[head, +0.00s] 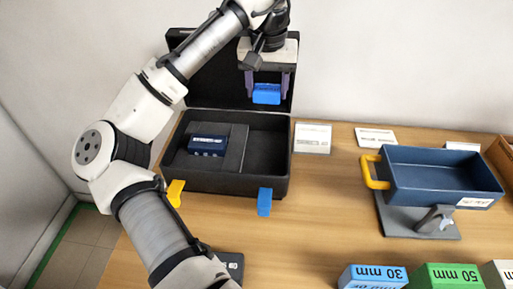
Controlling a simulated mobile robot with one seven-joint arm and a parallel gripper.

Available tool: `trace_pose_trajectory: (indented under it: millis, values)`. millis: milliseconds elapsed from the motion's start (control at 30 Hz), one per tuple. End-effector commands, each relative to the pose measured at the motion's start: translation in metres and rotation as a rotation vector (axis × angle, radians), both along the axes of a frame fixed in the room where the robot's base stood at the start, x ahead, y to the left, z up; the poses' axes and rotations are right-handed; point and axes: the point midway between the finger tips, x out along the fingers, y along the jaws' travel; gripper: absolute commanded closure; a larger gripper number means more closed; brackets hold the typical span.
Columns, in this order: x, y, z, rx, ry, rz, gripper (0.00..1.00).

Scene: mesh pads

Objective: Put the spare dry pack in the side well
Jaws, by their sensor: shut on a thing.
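My gripper (267,90) points down with its purple fingers shut on a small bright blue pack (266,96), likely the spare dry pack. It holds the pack in the air, in front of the raised lid of an open black case (222,187). The case has dark foam inside. A dark blue labelled block (207,142) sits in a recess at the left of the foam. To its right is an empty dark well (266,150), which lies below the held pack in the picture. The pack is clear of the case.
A yellow latch (175,193) and a blue latch (264,203) stick out at the case's front. A blue bin (440,180) with a yellow handle stands on a grey base at right. Green and blue mm-marked blocks (449,276) line the front edge. White cards (312,138) lie behind.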

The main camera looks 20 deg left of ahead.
Motion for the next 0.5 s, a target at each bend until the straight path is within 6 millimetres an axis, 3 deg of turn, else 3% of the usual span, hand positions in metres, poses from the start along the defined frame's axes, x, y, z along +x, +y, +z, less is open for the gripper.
trace_pose_trajectory:
  millis: [167, 500]
  values:
    - [0.003, -0.001, -0.011, -0.002, 0.002, -0.002, 0.67]
    - [0.003, -0.002, -0.096, -0.006, 0.003, -0.004, 0.67]
